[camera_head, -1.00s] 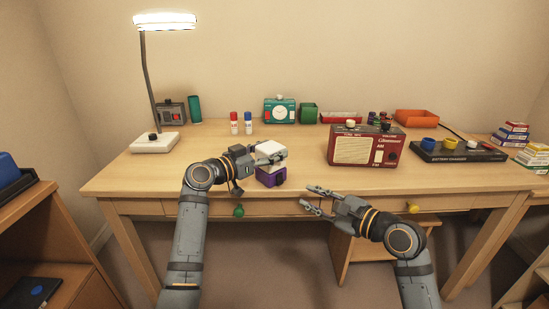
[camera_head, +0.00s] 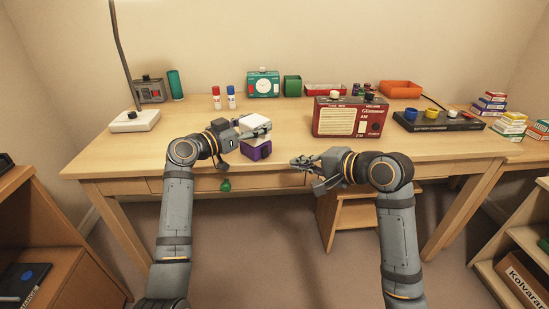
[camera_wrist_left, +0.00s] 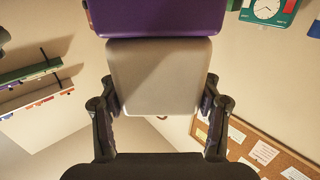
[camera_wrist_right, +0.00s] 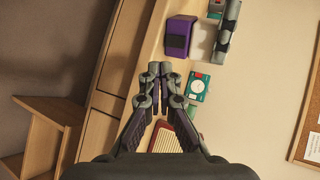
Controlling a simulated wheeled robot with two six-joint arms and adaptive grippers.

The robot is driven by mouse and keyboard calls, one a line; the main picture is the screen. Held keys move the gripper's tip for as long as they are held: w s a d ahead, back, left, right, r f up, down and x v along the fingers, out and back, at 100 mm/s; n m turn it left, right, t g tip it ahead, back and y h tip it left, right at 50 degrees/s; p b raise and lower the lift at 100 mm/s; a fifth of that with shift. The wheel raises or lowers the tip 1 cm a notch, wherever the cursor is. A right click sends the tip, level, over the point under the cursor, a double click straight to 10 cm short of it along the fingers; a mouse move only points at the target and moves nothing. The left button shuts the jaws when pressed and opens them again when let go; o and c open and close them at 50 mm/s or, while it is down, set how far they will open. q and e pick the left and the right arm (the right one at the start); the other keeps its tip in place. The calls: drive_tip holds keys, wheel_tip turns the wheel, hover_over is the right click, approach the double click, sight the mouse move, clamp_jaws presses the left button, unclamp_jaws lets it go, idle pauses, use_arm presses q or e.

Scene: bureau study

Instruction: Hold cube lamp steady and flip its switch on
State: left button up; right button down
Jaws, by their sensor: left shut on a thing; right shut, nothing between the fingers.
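The cube lamp has a white cube top (camera_head: 251,124) on a purple base (camera_head: 257,150) and stands near the front edge of the desk. My left gripper (camera_head: 262,131) is shut on the white cube from its left side. In the left wrist view the white cube (camera_wrist_left: 160,75) sits between both fingers, with the purple base (camera_wrist_left: 158,18) beyond it. My right gripper (camera_head: 299,163) is shut and empty, to the right of the base and apart from it. In the right wrist view the closed fingertips (camera_wrist_right: 160,70) point near the purple base (camera_wrist_right: 178,38), which has a dark panel.
A red radio (camera_head: 348,117) stands on the desk (camera_head: 200,150) to the right of the lamp. Glue sticks (camera_head: 231,97), a teal clock (camera_head: 263,84) and a green cup (camera_head: 292,86) stand behind. A white desk lamp base (camera_head: 135,121) is at the left.

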sight(266, 152)
drive_tip(key=x, duration=0.6)
drive_tip(key=r+x, duration=0.1)
drive_tip(key=x, duration=0.2)
drive_tip(key=shift+w+a, duration=0.3)
drive_tip(key=shift+w, duration=0.05)
drive_tip(key=shift+w+a+f, duration=0.25)
drive_tip(key=shift+w, duration=0.05)
drive_tip(key=shift+r, duration=0.15)
drive_tip(key=shift+r, duration=0.75)
